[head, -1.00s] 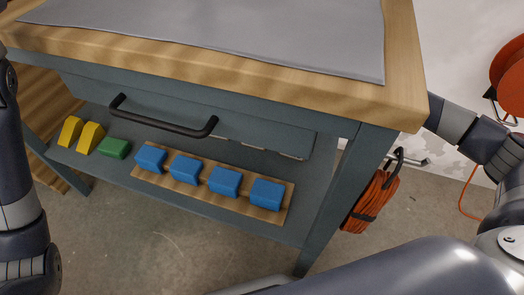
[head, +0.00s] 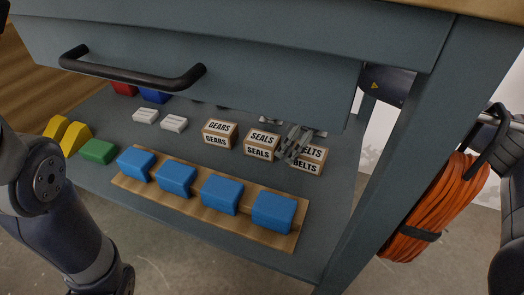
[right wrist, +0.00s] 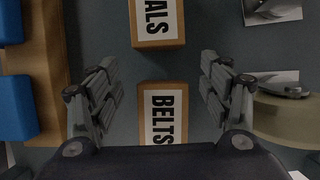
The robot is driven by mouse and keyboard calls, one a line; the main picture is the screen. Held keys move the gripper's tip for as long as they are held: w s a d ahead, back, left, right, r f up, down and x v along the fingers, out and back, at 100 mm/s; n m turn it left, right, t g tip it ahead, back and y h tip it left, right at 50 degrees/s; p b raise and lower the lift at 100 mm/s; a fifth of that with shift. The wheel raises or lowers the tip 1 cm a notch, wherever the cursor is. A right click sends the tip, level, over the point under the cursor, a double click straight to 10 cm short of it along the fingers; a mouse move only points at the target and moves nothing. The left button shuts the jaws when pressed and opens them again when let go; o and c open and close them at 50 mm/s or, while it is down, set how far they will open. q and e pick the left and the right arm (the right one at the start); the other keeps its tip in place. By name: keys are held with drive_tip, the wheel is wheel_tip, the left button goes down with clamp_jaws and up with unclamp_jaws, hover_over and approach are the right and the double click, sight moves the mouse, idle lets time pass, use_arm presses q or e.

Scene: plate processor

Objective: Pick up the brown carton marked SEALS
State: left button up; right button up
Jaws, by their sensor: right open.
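The brown carton marked SEALS (head: 261,146) stands on the lower shelf of the grey bench, between the GEARS carton (head: 219,134) and the BELTS carton (head: 312,160). My right gripper (head: 292,146) is at the right side of the SEALS carton and partly covers the BELTS carton. In the right wrist view my right gripper (right wrist: 158,62) is open, with its fingers spread. The SEALS carton (right wrist: 158,44) shows at the top, just beyond the fingertips, partly cut off. The BELTS carton (right wrist: 162,88) shows between the fingers, nearer my palm. My left gripper is out of view.
Several blue blocks (head: 220,194) sit on a wooden strip (head: 133,186) along the shelf's front. The drawer with its black handle (head: 130,75) overhangs the shelf. A bench leg (head: 405,150) and an orange cable coil (head: 432,210) are at the right. Metal parts lie behind the cartons.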

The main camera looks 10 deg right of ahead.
sight(263, 138)
drive_tip(key=w+a+b, duration=0.1)
drive_tip(key=w+a, duration=0.1)
drive_tip(key=a, duration=0.1)
drive_tip(key=shift+w+a+b, duration=0.15)
drive_tip(key=shift+a+b, duration=0.05)
drive_tip(key=shift+b, duration=0.2)
drive_tip(key=w+a+f+b, duration=0.1)
drive_tip(key=b, duration=0.1)
drive_tip(key=a+b, duration=0.1)
drive_tip(key=shift+w+a+f+b, duration=0.65)
drive_tip(key=shift+f+b, duration=0.25)
drive_tip(key=shift+b, duration=0.25)
drive_tip(key=shift+c, duration=0.6)
drive_tip(key=c, duration=1.1)
